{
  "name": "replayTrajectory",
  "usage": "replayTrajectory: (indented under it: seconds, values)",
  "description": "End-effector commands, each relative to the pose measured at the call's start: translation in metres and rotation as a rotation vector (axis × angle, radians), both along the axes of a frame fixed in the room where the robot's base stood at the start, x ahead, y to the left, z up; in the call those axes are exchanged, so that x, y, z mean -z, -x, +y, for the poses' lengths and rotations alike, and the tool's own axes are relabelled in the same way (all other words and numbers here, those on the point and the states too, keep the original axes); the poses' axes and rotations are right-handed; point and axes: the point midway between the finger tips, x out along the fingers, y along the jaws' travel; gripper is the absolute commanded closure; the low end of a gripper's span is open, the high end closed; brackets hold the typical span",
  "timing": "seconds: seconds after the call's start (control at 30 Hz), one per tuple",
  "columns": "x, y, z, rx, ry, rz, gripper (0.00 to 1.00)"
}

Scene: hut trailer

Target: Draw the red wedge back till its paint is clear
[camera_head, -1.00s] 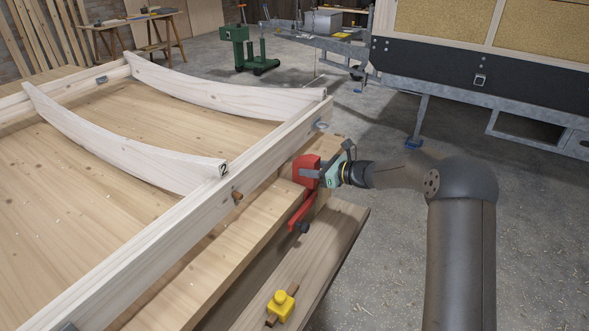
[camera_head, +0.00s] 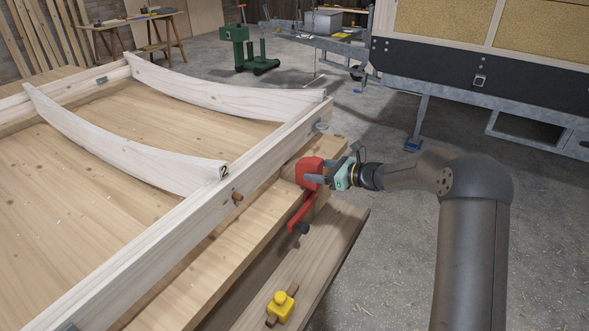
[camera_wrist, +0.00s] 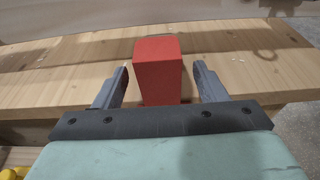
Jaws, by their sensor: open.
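A red block (camera_head: 310,172), which I take to be the red wedge's handle, stands at the bench edge outside the long pale rail (camera_head: 190,225). A red bar (camera_head: 301,212) with a dark knob slopes down below it; I cannot tell whether the two are joined. My gripper (camera_head: 331,172) is open at the block. In the wrist view the red block (camera_wrist: 158,62) stands upright between my two spread fingers (camera_wrist: 161,80), with a gap on each side. The wedge's tip and any paint line on it cannot be made out.
A yellow block on a wooden peg (camera_head: 281,306) sits on the lower plank (camera_head: 335,240) in front. Curved pale beams (camera_head: 125,145) lie inside the frame. Open concrete floor (camera_head: 400,285) lies to the right.

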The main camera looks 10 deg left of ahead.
Motion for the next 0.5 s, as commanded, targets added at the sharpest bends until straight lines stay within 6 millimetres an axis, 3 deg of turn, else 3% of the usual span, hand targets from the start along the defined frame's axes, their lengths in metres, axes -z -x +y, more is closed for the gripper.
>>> replayTrajectory:
  seconds: [0.5]
  values:
    - [-0.018, 0.014, -0.037, 0.002, 0.000, 0.000, 0.35]
